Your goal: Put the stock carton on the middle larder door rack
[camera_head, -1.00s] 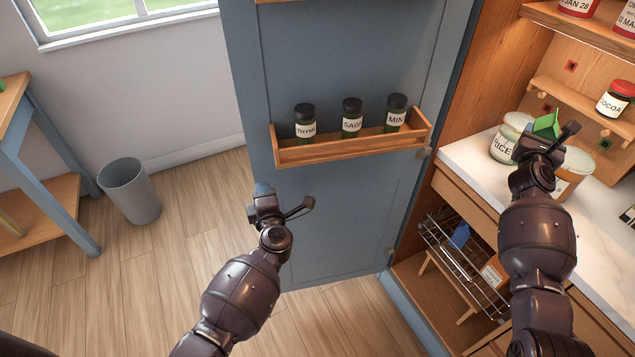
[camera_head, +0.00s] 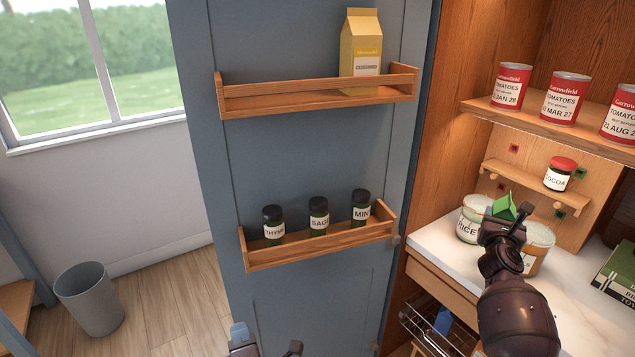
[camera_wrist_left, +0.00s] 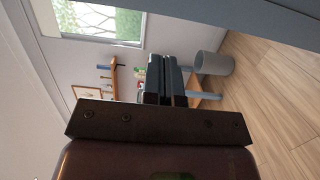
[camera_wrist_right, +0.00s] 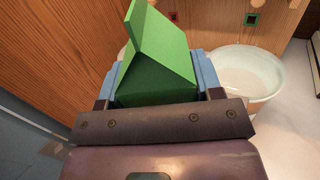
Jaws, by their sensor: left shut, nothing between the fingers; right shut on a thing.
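My right gripper (camera_head: 503,228) is shut on a green gable-topped carton (camera_head: 503,208), held above the counter in front of the rice jar. In the right wrist view the green carton (camera_wrist_right: 155,60) sits between the blue finger pads; no label shows on it. The larder door carries an upper wooden rack (camera_head: 300,107) with a yellow carton (camera_head: 361,45) at its right end; its left part is empty. A lower rack (camera_head: 315,247) holds thyme, sage and mint jars (camera_head: 318,220). My left gripper (camera_wrist_left: 165,80) is shut and empty, low in front of the door.
The rice jar (camera_head: 472,222) and another jar (camera_head: 540,240) stand on the white counter (camera_head: 436,236). Above are a small shelf with a cocoa jar (camera_head: 559,175) and a shelf with tomato tins (camera_head: 565,97). A grey bin (camera_head: 90,300) stands on the floor at left.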

